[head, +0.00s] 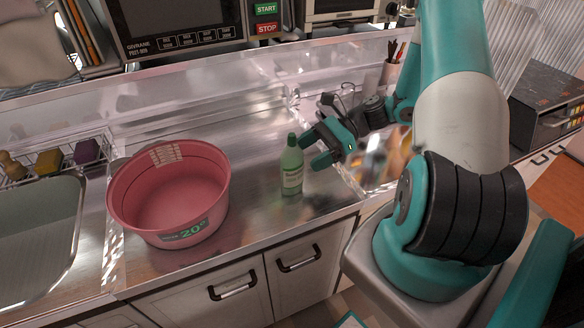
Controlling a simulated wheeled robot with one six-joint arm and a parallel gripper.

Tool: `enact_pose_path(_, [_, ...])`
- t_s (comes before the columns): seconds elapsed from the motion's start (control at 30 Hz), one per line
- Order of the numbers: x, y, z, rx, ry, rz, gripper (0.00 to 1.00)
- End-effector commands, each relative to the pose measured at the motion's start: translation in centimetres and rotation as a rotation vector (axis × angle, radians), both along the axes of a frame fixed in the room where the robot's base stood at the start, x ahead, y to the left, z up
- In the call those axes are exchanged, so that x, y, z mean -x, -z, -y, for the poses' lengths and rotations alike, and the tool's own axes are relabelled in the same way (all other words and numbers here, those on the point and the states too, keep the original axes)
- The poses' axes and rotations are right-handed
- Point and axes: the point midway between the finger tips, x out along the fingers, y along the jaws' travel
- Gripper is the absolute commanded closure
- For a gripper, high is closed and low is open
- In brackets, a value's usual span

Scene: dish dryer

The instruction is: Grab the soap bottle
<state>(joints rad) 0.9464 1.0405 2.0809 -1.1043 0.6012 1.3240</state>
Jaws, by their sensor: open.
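The soap bottle (291,171) is green with a pale label and a dark green cap. It stands upright on the metal counter (262,209), to the right of a pink basin. I cannot tell from this view whether a finger touches the bottle.
The pink basin (168,196) stands left of the bottle. A sink (38,235) and a wire rack with sponges (49,161) lie at the far left. A microwave (178,22) is above the back. A cup with utensils (390,72) stands behind my arm. Cabinet handles (232,287) protrude below the counter edge.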

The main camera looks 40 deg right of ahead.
Motion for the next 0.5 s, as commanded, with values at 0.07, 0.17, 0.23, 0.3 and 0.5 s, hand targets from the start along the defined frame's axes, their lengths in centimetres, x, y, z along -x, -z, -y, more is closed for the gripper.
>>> enact_pose_path(0.07, [-0.2,0.1,-0.5,-0.001,-0.002,0.000,0.24])
enact_pose_path(0.17, [-0.7,0.6,-1.8,-0.003,-0.005,-0.001,0.24])
enact_pose_path(0.23, [-1.2,1.0,-2.7,-0.002,-0.004,-0.002,0.24])
enact_pose_path(0.3, [-1.5,1.5,-3.6,-0.002,-0.003,-0.002,0.24])
enact_pose_path(0.5, [-1.8,2.1,-4.6,0.000,-0.001,0.000,0.24])
